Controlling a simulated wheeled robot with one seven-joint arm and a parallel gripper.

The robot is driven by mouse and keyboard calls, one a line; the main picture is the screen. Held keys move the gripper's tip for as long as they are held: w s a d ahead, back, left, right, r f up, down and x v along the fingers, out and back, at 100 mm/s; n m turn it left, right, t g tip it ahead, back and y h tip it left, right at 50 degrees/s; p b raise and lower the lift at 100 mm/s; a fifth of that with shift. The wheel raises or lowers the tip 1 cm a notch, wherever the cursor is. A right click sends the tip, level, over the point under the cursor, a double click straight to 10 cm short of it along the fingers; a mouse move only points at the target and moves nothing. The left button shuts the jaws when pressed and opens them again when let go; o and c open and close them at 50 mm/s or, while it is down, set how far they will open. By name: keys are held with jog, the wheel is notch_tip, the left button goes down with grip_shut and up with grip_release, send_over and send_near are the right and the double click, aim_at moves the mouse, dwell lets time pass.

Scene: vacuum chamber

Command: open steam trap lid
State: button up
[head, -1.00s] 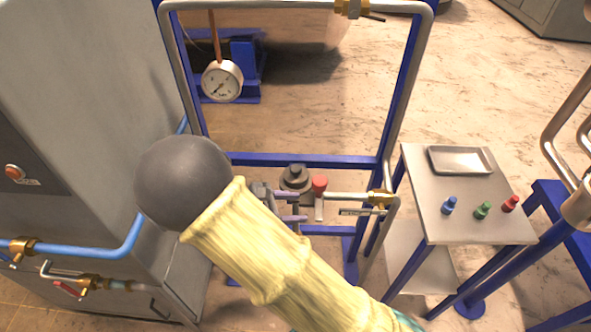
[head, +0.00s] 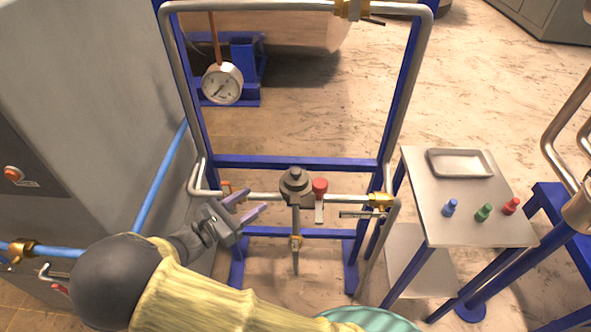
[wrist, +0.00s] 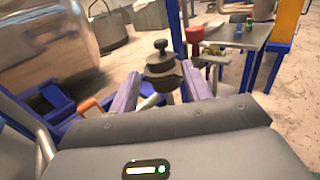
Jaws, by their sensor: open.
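The steam trap is a dark grey body with a round lid (head: 295,178) and a knob on top, set in the horizontal pipe of the blue frame. In the wrist view the trap's lid (wrist: 161,62) shows beyond and between my fingers, with a black knob upright on it. The lid looks seated on the body. My gripper (head: 250,204) is to the left of and a little below the trap in the head view. Its two purple-grey fingers are apart and empty, pointing toward the trap. In the wrist view my gripper (wrist: 160,90) also has nothing between its fingertips.
A red-capped valve (head: 320,187) sits just right of the trap, with a brass valve (head: 380,200) farther right. A side table (head: 415,205) holds a metal tray (head: 460,161) and blue, green and red small items. A grey cabinet (head: 90,110) stands left.

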aim_at(292, 174)
jog(key=p+x, duration=0.2)
jog(key=x, duration=1.3)
jog(key=shift+w+d, duration=0.15)
jog(key=shift+w, duration=0.05)
grip_shut()
